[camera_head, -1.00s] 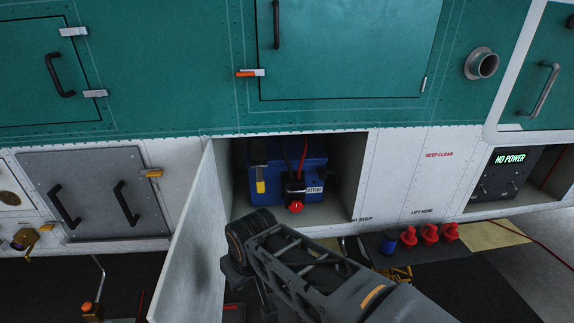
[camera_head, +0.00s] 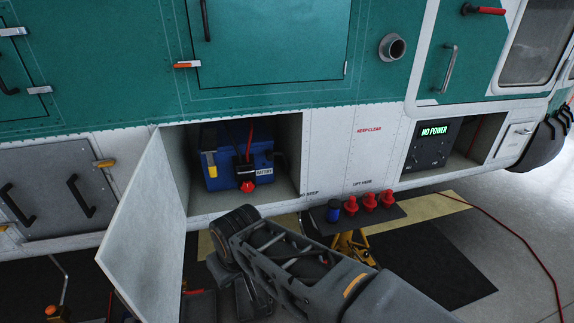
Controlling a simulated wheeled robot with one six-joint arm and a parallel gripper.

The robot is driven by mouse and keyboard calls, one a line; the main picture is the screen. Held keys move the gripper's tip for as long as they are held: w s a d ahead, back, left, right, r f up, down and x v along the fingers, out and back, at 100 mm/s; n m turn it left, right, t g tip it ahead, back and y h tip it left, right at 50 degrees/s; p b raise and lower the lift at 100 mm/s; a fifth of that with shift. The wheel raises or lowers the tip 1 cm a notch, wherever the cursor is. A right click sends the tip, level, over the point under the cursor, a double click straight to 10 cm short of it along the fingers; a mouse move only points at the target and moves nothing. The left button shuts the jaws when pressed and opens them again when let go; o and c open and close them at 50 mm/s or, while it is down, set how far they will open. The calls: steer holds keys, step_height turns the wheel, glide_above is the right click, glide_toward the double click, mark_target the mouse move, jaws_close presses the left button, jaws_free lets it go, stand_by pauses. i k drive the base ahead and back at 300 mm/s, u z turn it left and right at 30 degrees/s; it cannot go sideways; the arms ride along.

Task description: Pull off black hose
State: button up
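No black hose can be made out with certainty. In the open bay of the white lower hull sits a blue battery (camera_head: 228,178) with a black connector (camera_head: 244,173) on its front, a red knob (camera_head: 247,187) below that, and red and dark leads above. A dark lead or hose may run at the battery's right side, but it is too dim to tell. A grey round pipe stub (camera_head: 392,47) sticks out of the green hull with nothing on it. My arm reaches in from the bottom, its elbow below the bay. My gripper cannot be made out.
The bay's white door (camera_head: 145,235) hangs open at left. A dark stand (camera_head: 385,217) holds a blue cap (camera_head: 333,211) and several red plugs (camera_head: 369,202). A panel (camera_head: 432,143) reads NO POWER. A red cable (camera_head: 530,250) crosses the floor at right.

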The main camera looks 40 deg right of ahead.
mark_target(270, 155)
steer(key=z, duration=1.85)
steer(key=k, duration=0.7)
steer(key=u, duration=0.7)
steer(key=i, duration=1)
